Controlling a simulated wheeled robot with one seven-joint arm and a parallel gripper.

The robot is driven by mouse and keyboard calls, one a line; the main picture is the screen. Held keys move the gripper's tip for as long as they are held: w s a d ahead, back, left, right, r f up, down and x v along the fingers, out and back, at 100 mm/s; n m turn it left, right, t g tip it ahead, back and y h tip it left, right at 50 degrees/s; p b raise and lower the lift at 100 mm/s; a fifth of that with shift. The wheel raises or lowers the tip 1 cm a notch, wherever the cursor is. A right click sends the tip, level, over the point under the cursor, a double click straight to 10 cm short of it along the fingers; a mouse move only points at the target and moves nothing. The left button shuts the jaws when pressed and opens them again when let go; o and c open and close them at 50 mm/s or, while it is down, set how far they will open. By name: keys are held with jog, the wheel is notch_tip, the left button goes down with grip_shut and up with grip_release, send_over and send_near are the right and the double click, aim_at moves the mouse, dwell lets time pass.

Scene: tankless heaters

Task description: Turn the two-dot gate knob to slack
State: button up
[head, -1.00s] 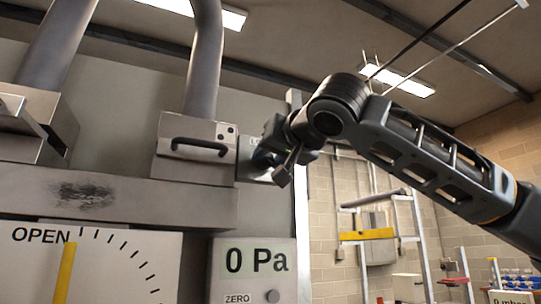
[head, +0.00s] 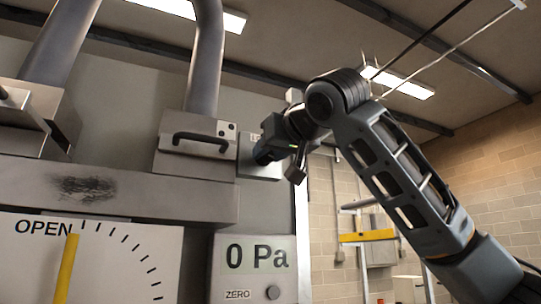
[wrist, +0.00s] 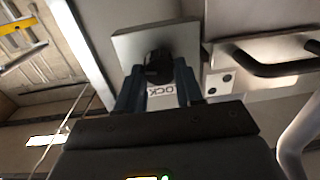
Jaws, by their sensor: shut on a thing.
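The two-dot gate box (head: 196,150) is pale metal with a dark bar handle and two black dots at its upper right corner. The dots also show in the wrist view (wrist: 226,86). A pale plate (head: 262,170) sits just right of the box. In the wrist view, a black knob (wrist: 158,66) stands on this plate (wrist: 130,45), above a label of which "LOCK" can be read. My gripper (wrist: 158,84) is shut on the knob, one finger on each side. In the head view my gripper (head: 264,152) hides the knob and most of the plate.
A second gate box (head: 35,110) stands at the left. Below are a dial (head: 110,270) with a yellow pointer near "OPEN" and a display (head: 255,256) reading 0 Pa. The dark handle (wrist: 270,60) is close beside my gripper. Open room lies to the right.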

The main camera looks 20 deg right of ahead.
jog(key=shift+a+f+n+h+p, duration=0.15)
jog(key=shift+n+p, duration=0.3)
jog(key=shift+n, duration=2.35)
jog(key=shift+r+n+h+p, duration=0.15)
jog(key=shift+n+p, duration=0.25)
jog(key=shift+n, duration=2.4)
jog(key=shift+a+f+n+h+p, duration=0.15)
jog(key=shift+n+p, duration=0.3)
jog(key=shift+n, duration=2.35)
jog(key=o, duration=1)
jog(key=shift+h, duration=0.25)
jog(key=shift+o, duration=0.2)
jog(key=shift+d, duration=0.1)
jog(key=s+b, duration=0.2)
jog(key=s, duration=0.6)
jog(key=shift+r, duration=0.2)
jog(key=shift+w, duration=0.1)
